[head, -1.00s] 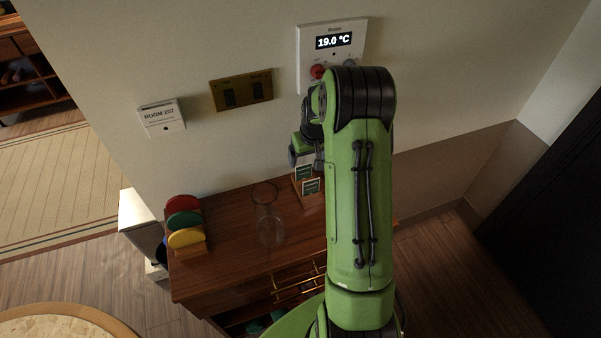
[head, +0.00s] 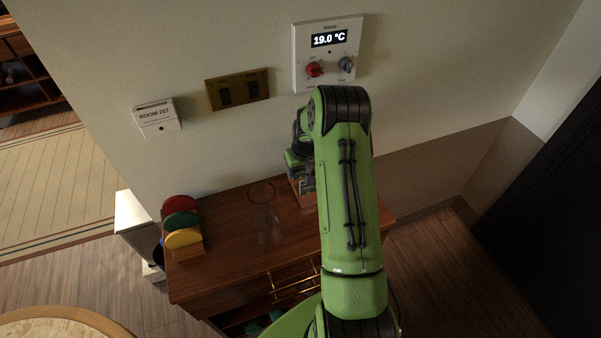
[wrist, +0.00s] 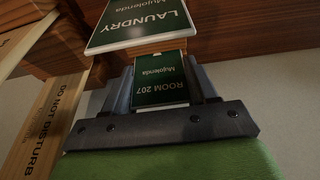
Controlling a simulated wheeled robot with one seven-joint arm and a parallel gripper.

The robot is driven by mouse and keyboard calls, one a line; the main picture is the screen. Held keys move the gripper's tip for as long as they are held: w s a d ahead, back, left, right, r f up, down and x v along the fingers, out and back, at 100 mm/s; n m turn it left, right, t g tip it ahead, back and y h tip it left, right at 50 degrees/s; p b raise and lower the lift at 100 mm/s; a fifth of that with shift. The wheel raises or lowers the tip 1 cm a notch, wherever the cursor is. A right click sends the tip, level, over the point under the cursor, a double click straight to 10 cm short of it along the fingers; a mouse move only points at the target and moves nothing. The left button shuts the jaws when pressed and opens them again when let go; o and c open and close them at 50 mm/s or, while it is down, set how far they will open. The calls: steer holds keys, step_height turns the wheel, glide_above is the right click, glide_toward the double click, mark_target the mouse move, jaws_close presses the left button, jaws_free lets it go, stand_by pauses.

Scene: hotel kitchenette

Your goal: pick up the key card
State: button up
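The key card (wrist: 160,82) is dark green with a pale edge and reads "ROOM 207" and "Mujolenda", upside down in the wrist view. My gripper (wrist: 162,78) has its two grey fingers apart, one on either side of the card. The card fills most of the gap; I cannot see whether the fingers touch its edges. In the head view my gripper (head: 298,165) is low over the wooden card holder (head: 305,193) on the cabinet, and my arm partly hides it. The key card cannot be made out there.
A green "LAUNDRY" card (wrist: 140,20) stands just beyond the key card. A wooden "DO NOT DISTURB" sign (wrist: 48,125) is at the left. On the cabinet (head: 225,265) are a clear glass (head: 265,220) and coloured discs in a rack (head: 182,222). The wall rises close behind.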

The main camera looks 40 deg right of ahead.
mark_target(300, 176)
steer(key=c, duration=0.4)
step_height(300, 176, up, 10)
steer(key=shift+r+p, duration=0.1)
steer(key=shift+p, duration=0.2)
stand_by(0.4)
